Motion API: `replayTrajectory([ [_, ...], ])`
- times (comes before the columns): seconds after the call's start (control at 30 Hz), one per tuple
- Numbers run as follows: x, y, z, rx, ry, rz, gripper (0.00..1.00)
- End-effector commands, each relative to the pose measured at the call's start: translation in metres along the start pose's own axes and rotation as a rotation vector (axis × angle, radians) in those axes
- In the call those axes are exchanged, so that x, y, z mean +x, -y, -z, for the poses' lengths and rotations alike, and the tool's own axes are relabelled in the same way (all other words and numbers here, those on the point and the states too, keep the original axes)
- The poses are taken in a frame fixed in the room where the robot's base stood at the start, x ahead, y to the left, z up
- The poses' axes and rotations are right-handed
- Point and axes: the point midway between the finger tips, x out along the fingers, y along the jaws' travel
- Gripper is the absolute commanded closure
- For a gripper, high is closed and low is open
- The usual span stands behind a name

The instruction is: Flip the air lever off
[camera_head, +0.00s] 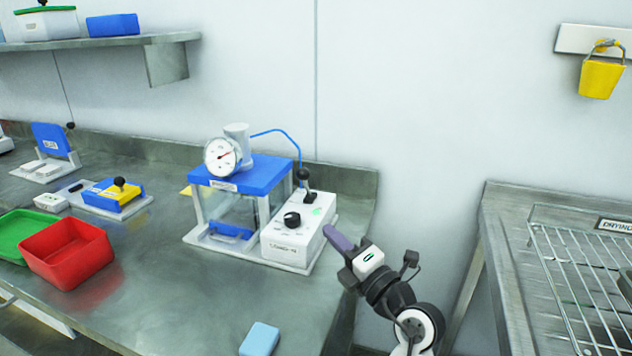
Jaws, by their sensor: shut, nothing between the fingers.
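A white control box (300,235) stands on the steel bench at the right side of the dosing machine. A black-knobbed lever (304,178) rises from the back of its top, and a black round knob (292,219) sits nearer the front. The lever stands about upright; a green mark shows beside it. The machine has a blue top (240,175), a dial gauge (222,157) and a blue hose (280,133) running toward the lever. My gripper (328,231) is shut and empty, just right of the box. Whether it touches the box is hard to tell.
A light blue block (260,339) lies near the bench's front edge. A red bin (67,252) and a green tray (22,232) stand at the left. A wire drying rack (580,260) is on the right bench, past a gap. The wall rises close behind the lever.

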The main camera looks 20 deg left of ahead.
Motion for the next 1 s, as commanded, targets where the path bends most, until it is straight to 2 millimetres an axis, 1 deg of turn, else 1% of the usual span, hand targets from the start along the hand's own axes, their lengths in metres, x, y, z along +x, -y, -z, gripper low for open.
replayTrajectory([
  [0.33,-0.001,0.002,-0.001,0.000,0.004,0.007,1.00],
  [0.47,0.006,0.001,-0.001,0.000,0.002,0.006,1.00],
  [0.57,0.019,-0.001,-0.001,-0.001,0.001,0.004,1.00],
  [0.9,0.091,-0.001,-0.001,0.000,-0.001,0.004,1.00],
  [0.97,0.102,-0.001,-0.001,-0.001,0.000,0.004,1.00],
  [1.0,0.107,0.000,-0.007,-0.001,0.003,0.005,1.00],
])
